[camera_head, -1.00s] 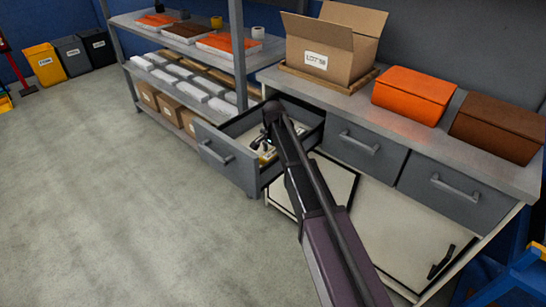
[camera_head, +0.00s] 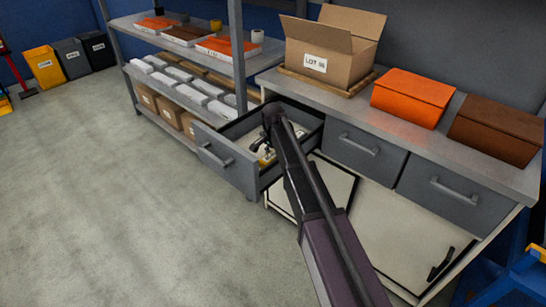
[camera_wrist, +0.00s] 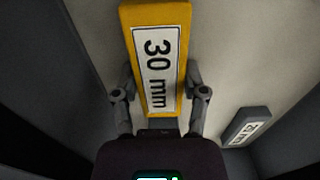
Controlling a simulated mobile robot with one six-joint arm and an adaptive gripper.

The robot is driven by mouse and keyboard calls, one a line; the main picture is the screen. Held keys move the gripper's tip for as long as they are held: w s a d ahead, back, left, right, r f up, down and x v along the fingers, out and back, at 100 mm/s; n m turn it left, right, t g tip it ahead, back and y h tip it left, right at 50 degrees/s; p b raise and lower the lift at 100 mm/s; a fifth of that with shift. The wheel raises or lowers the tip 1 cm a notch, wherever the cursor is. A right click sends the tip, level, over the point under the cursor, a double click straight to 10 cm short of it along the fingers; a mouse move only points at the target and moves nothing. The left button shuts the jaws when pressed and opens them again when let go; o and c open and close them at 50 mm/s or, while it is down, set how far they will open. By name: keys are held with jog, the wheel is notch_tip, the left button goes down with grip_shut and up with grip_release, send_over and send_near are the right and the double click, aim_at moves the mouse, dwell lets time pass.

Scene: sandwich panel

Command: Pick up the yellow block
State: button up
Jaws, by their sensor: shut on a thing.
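The yellow block (camera_wrist: 181,50) has a white label reading "30 mm" and lies inside the open drawer in the wrist view. My gripper (camera_wrist: 160,92) has a finger on each long side of the block and is shut on it. In the head view, my gripper (camera_head: 264,148) reaches down into the open drawer (camera_head: 228,155). A little yellow shows there beside it, and my arm hides much of the drawer's inside. I cannot tell whether the block still touches the drawer floor.
A smaller grey block (camera_wrist: 247,127) with a white label lies to the right in the drawer. The drawer walls stand close around my gripper. An open cardboard box (camera_head: 330,50), an orange box (camera_head: 412,95) and a brown box (camera_head: 499,127) stand on the counter above.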

aim_at(273, 155)
jog(key=shift+r+p, duration=4.8)
jog(key=shift+r, duration=0.1)
jog(key=shift+r, duration=0.15)
